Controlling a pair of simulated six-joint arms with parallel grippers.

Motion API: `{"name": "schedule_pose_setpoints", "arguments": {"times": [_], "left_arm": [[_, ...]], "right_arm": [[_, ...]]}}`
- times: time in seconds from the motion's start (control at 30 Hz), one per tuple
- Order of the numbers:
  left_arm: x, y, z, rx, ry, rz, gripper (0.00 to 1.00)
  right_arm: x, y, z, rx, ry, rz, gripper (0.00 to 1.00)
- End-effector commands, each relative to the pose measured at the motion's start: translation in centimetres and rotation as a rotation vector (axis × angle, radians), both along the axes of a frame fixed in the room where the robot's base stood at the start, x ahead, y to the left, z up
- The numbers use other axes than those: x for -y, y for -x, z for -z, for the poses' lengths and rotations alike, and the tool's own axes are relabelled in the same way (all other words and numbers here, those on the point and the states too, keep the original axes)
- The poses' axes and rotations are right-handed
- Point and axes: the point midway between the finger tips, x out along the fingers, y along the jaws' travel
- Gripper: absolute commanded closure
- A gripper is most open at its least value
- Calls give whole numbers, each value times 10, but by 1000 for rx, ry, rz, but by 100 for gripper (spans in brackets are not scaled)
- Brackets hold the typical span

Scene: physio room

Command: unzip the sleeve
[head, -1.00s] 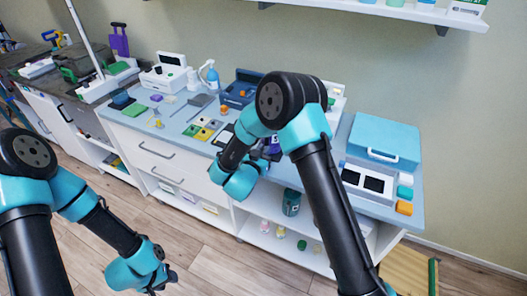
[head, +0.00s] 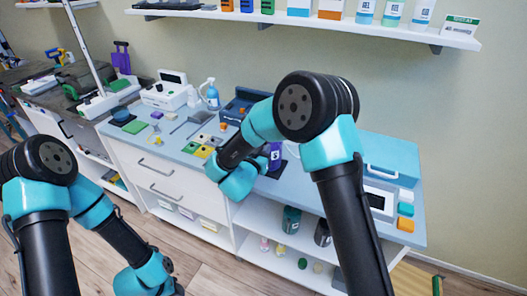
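I cannot make out a sleeve or a zip for certain. A small purple item (head: 275,156) stands on the blue-grey counter (head: 296,196), just right of my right wrist and partly hidden by my arm. A dark flat piece lies by its foot. My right gripper (head: 232,182) is over the counter's front edge near its middle. Its fingers are hidden or too small to read. My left gripper (head: 168,278) hangs low in front of the cabinet, near the bottom edge of the view. Its fingers are too unclear to tell open from shut.
A blue case (head: 390,160) is at the right, behind coloured blocks (head: 405,210). A wall shelf (head: 330,30) holds bottles and boxes above.

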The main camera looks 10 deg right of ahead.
Motion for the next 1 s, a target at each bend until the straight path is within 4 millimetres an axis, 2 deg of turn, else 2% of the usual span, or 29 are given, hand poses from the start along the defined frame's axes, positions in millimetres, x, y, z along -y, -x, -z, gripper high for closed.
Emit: {"name": "schedule_pose_setpoints", "arguments": {"times": [0.03,0.27,0.67,0.77,1.0], "left_arm": [[0,0,0,0,0,0,57],[0,0,0,0,0,0,57],[0,0,0,0,0,0,57],[0,0,0,0,0,0,57],[0,0,0,0,0,0,57]], "right_arm": [[0,0,0,1,0,0,78],[0,0,0,1,-1,0,57],[-5,6,0,-1,1,-1,57],[-12,15,0,0,0,-2,57],[-36,49,0,0,1,-3,57]]}}
